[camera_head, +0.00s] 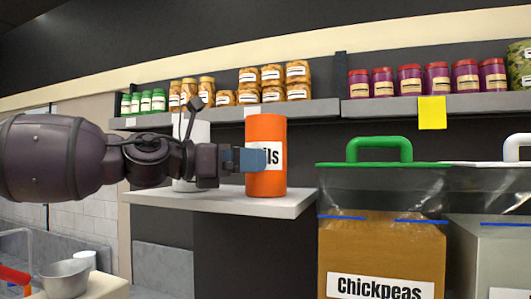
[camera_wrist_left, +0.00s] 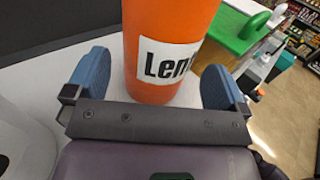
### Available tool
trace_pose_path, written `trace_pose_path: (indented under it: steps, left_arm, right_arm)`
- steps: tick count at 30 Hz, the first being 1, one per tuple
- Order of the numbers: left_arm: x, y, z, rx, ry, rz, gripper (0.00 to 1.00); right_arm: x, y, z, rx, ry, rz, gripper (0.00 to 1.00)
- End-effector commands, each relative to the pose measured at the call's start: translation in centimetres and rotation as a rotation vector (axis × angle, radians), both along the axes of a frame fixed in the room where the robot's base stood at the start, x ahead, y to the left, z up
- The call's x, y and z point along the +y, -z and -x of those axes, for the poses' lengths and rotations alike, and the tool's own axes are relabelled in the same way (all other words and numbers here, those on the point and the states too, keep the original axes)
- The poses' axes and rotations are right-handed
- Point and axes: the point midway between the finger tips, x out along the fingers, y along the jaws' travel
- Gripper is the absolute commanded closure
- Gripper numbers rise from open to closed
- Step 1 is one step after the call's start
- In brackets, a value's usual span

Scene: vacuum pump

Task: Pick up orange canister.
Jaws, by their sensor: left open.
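The orange canister (camera_head: 266,181) stands upright on a small white shelf (camera_head: 222,203) in the head view. Its white label is partly covered by my gripper there. In the left wrist view the orange canister (camera_wrist_left: 160,35) stands between the two blue fingers, with a label starting "Len". My left gripper (camera_head: 252,160) reaches in from the left and is open around the canister's near side. In the left wrist view its fingers (camera_wrist_left: 153,82) show a gap to the canister on both sides. My right gripper is in neither view.
A white canister (camera_head: 190,135) stands behind my arm, left of the orange one. A Chickpeas bin (camera_head: 381,240) with a green-handled lid (camera_head: 380,149) is to the right. Upper shelves (camera_head: 300,110) hold jars (camera_head: 271,75). A metal bowl (camera_head: 63,279) is lower left.

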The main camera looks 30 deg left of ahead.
Motion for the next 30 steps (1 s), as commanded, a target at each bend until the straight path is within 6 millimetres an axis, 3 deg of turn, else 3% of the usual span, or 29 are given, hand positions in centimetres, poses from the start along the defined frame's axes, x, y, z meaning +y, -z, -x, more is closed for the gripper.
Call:
trace_pose_path:
  steps: [18, 30]
  left_arm:
    - [-0.8, -0.4, -1.5, 0.002, -0.001, 0.002, 0.0]
    - [-1.2, -0.3, -2.5, 0.002, -0.004, -0.001, 0.0]
  right_arm:
    - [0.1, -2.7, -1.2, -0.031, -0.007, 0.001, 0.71]
    - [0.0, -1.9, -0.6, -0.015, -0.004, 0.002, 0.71]
